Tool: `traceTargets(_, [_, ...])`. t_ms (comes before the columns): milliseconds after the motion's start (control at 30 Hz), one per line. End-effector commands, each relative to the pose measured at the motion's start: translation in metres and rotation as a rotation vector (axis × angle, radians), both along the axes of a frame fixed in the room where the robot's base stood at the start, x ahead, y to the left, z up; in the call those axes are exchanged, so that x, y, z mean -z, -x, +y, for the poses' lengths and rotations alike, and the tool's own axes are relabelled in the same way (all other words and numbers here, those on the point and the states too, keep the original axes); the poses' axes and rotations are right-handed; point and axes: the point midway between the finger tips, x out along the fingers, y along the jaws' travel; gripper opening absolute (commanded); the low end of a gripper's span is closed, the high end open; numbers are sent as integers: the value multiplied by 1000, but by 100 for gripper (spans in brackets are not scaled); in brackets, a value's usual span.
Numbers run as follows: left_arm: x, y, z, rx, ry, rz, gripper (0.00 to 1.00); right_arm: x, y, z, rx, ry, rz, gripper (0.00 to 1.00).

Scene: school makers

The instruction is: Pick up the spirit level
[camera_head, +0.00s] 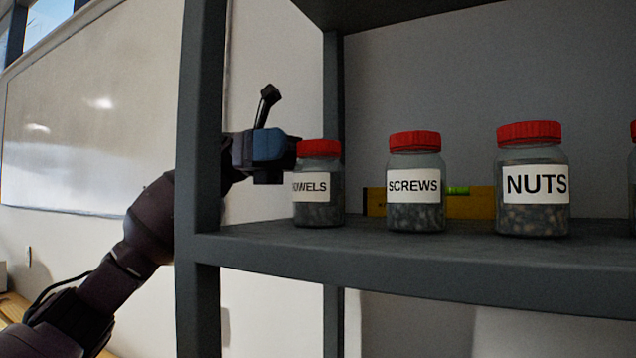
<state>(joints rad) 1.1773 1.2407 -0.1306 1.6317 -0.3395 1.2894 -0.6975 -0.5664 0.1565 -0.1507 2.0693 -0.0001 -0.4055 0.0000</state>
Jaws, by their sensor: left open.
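The spirit level (471,206) is yellow with a green vial. It lies along the back of the grey shelf, behind the jars, and shows only in the gaps between them. The screws jar (415,215) and the nuts jar (532,218) hide parts of it. Its left end shows just right of the dowels jar (318,213). My left gripper (288,153) is open at the shelf's left side, beside the dowels jar's red lid and left of the level. Whether it touches the jar I cannot tell. My right gripper is out of view.
The shelf board (400,262) has a grey front post (200,130) at its left, in front of part of my left arm. Another red-lidded jar (632,185) is cut off at the right edge. A whiteboard (90,110) hangs on the left wall.

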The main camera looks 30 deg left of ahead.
Motion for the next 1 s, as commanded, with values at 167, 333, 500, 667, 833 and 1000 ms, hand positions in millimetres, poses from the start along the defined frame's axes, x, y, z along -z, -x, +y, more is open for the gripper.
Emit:
traceTargets(167, [-1,4,-24,1,-1,-1,88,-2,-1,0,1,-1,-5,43])
traceTargets(333, [0,5,-33,0,0,-1,88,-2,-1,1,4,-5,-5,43])
traceTargets(500, [0,5,-33,0,0,0,88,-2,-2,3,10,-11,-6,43])
traceTargets(667, [0,5,-33,0,0,0,68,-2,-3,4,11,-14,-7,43])
traceTargets(833, [0,5,-33,0,0,0,42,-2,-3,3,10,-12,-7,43])
traceTargets(1000, [-1,5,-32,0,2,-1,22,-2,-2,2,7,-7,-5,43])
